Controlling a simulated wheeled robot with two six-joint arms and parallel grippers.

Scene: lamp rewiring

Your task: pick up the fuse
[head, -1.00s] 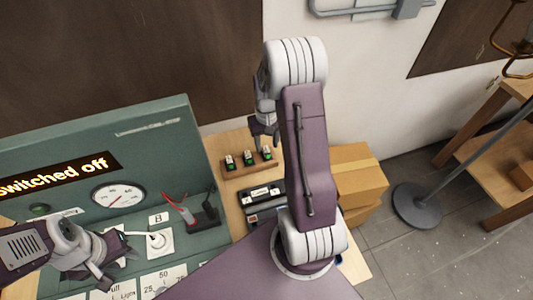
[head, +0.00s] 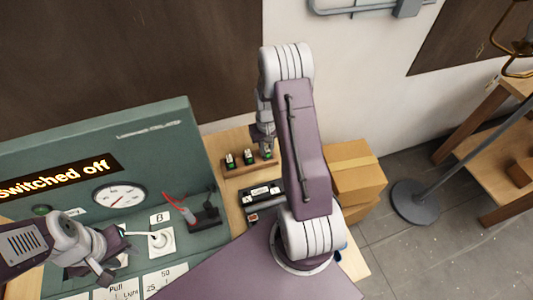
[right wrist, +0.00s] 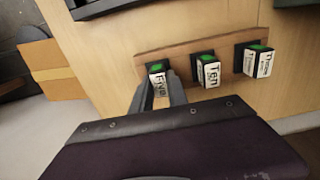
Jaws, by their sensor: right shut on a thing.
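Three small fuses with green tops and white labels stand in a row on a wooden rack (right wrist: 220,67). In the right wrist view they are labelled "Five" (right wrist: 158,80), "Ten" (right wrist: 209,70), and a third (right wrist: 256,60) whose label is hard to read. My right gripper (right wrist: 158,92) is shut on the "Five" fuse, its fingers on either side of it; the fuse is still at the rack. In the head view my right gripper (head: 266,146) is at the rack's right end, partly hiding that fuse. My left gripper (head: 112,264) is over the green panel; its jaw gap is unclear.
A dark device (head: 263,196) lies in front of the rack. Cardboard boxes (head: 356,172) stand to the right.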

